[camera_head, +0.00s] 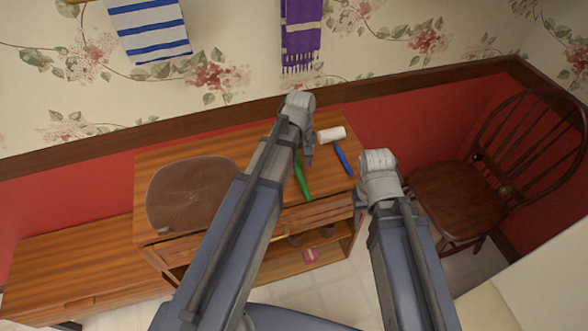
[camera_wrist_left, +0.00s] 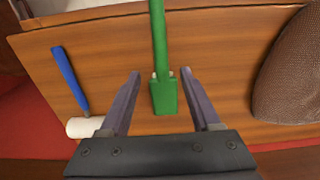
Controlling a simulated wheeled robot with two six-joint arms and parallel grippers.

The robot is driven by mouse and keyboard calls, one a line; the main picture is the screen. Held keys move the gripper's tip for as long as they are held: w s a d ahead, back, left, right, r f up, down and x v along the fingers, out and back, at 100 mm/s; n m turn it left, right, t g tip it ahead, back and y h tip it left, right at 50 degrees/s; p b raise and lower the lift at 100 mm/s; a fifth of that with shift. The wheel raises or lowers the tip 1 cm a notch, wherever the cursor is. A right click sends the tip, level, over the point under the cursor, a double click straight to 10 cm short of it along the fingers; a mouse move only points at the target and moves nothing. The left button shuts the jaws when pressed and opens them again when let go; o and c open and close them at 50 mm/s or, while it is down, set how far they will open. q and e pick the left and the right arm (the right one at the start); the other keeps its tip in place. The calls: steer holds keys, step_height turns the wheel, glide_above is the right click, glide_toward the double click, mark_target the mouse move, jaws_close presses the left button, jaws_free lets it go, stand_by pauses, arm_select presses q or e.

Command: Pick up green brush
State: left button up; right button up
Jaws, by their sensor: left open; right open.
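The green brush (camera_head: 302,182) lies on the wooden cabinet top in the head view, partly hidden by my left arm. In the left wrist view the green brush (camera_wrist_left: 160,60) runs down from the top edge, and its wide end lies between the two fingers. My left gripper (camera_wrist_left: 160,72) is open around that wide end, with a gap on each side. In the head view my left gripper (camera_head: 308,158) is over the cabinet top beside the brush. My right gripper (camera_head: 378,160) is right of the cabinet top, empty; its fingers are hard to make out.
A blue brush (camera_head: 343,160) and a white roll (camera_head: 331,134) lie right of the green brush. A brown woven mat or basket (camera_head: 190,195) covers the cabinet top's left part. A wooden chair (camera_head: 470,195) stands at the right. The wooden cabinet top (camera_head: 262,140) is bare between them.

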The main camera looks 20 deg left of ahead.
mark_target(298, 170)
arm_select(q)
steer(key=shift+a+f+b, duration=0.15)
steer(key=shift+f+b, duration=2.45)
steer(key=shift+f, duration=0.05)
steer(key=shift+r, duration=0.1)
jaws_close()
